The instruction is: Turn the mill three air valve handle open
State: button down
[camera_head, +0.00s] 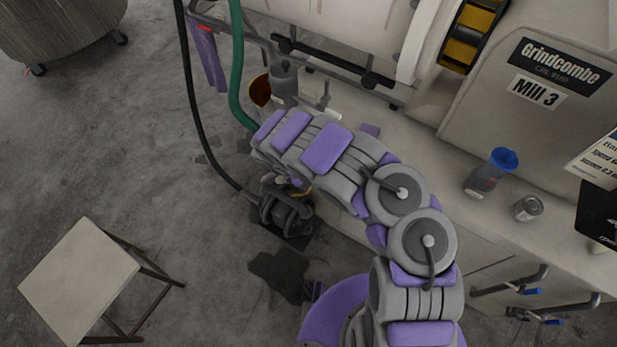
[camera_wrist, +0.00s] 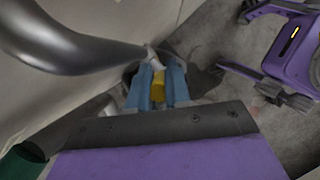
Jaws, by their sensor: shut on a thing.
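In the wrist view my gripper (camera_wrist: 157,88) has its two blue fingers closed on a yellow piece (camera_wrist: 158,86), which looks like the valve handle. A thick grey pipe (camera_wrist: 75,45) curves in from the upper left and ends close beside the fingertips. The valve body is mostly hidden, and I cannot tell the handle's angle. In the head view my arm reaches to the upper left along the front of the machine labelled Mill 3 (camera_head: 537,92).
A green hose (camera_head: 237,65) and black cable (camera_head: 190,90) hang nearby.

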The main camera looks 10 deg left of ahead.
jog(key=c, duration=1.5)
grip_release()
jog(key=shift+s+a+f, duration=0.3)
jog(key=shift+s+f, duration=0.1)
jog(key=shift+s, duration=0.05)
jog(key=shift+o, duration=0.6)
jog(key=shift+a+f, duration=0.1)
jog(key=o, duration=0.3)
jog(key=shift+w+a, duration=0.25)
jog(key=shift+a, duration=0.1)
jog(key=shift+d+r, duration=0.3)
jog(key=shift+d, duration=0.15)
jog(key=shift+d+r, duration=0.2)
jog(key=shift+r, duration=0.05)
jog(key=a+p+v, duration=0.1)
jog(key=p+v, duration=0.5)
jog(key=v, duration=1)
jog(key=shift+a, duration=0.45)
jog(key=shift+s+d+r, duration=0.1)
jog(key=shift+d+r, duration=0.1)
